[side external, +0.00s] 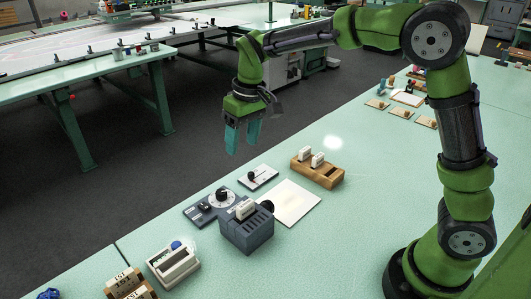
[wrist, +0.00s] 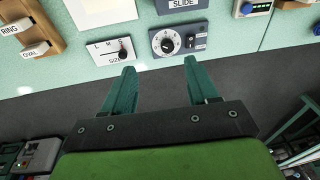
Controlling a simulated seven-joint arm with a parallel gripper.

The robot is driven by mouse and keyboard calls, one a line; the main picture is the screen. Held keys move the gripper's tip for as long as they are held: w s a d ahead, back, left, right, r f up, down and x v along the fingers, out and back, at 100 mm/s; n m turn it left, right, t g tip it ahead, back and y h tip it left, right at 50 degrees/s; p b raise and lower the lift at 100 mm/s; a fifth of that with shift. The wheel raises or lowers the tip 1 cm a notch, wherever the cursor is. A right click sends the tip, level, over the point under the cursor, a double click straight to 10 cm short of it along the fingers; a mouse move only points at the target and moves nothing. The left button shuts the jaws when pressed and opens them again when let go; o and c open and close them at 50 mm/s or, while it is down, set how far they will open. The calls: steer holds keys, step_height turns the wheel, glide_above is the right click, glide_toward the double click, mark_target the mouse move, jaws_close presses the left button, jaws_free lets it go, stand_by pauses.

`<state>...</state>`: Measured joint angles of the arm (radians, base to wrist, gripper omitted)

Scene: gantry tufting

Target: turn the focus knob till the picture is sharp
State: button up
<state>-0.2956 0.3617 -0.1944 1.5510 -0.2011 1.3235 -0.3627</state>
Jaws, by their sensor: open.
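A black knob on a round white dial (side external: 222,196) sits on a dark grey panel at the table's near-left edge; it also shows in the wrist view (wrist: 166,44). No focus label is readable. A grey box (side external: 247,232), with a part marked SLIDE in the wrist view (wrist: 184,4), stands beside the panel. A white sheet (side external: 293,203) lies flat beside the box and looks blank. My gripper (side external: 242,139) is open and empty, pointing down above the table's edge, apart from the knob. The wrist view shows its fingers (wrist: 159,66) just short of the dial panel.
A SIZE slider panel (wrist: 115,50) lies beside the dial panel. A wooden block with white tags (side external: 317,168) reading RING and OVAL is behind it. A cream device (side external: 173,264) and wooden number blocks (side external: 128,284) stand front left. Dark floor lies beyond the edge.

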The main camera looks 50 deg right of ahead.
steer(key=n, duration=0.2)
glide_above(221, 191)
steer(key=s, duration=0.2)
step_height(221, 191, down, 3)
steer(key=shift+w+r+n+g+h, duration=0.55)
steer(key=shift+w+n, duration=0.35)
steer(key=shift+n, duration=0.2)
step_height(221, 191, down, 16)
steer(key=shift+r, duration=0.1)
steer(key=shift+c, duration=0.2)
steer(key=c, duration=1)
